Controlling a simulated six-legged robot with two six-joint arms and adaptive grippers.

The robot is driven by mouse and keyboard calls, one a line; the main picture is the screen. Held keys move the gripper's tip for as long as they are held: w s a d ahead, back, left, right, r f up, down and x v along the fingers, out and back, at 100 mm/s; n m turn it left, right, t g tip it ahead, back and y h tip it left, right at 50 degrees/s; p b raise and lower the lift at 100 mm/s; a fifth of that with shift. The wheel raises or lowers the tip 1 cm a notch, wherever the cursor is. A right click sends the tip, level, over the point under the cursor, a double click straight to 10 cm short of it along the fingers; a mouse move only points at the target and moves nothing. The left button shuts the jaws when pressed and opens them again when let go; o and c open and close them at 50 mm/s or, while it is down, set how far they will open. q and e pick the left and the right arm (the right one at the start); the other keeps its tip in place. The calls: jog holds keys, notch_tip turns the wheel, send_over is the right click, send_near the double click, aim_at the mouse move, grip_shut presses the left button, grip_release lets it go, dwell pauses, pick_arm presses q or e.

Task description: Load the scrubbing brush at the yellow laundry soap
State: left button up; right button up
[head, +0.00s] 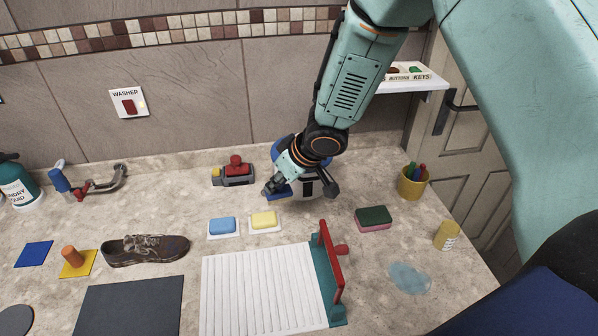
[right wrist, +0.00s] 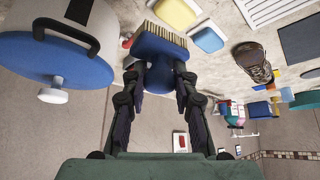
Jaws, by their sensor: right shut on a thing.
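My right gripper (head: 272,190) is shut on a blue scrubbing brush (right wrist: 155,55) with tan bristles. The right wrist view shows the brush between the fingers (right wrist: 157,80), bristles facing the counter. In the head view, part of the blue brush (head: 282,194) shows at the fingertips, just above and behind the yellow laundry soap (head: 263,219). The brush and soap look apart. The soap lies on a white dish, and it also shows in the right wrist view (right wrist: 175,12) beyond the bristles. My left gripper is not in view.
A blue soap bar (head: 222,225) lies left of the yellow one. A white-and-blue pot (right wrist: 55,60) stands close beside the gripper. A red-handled stand (head: 333,262) edges the ribbed white board (head: 258,290). A sponge (head: 373,219) and shoe (head: 145,250) lie to the sides.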

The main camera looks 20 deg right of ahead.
aim_at(266, 195)
jog(key=shift+m+h, duration=0.3)
jog(key=shift+m, duration=0.4)
jog(key=a, duration=0.1)
jog(key=w+a, duration=0.2)
jog(key=shift+a, duration=0.4)
notch_tip(266, 195, down, 6)
jog(key=b, duration=0.7)
jog(key=shift+f+b, duration=0.5)
jog(key=shift+b, duration=0.05)
jog(key=shift+s+f, duration=0.1)
dwell(1.6)
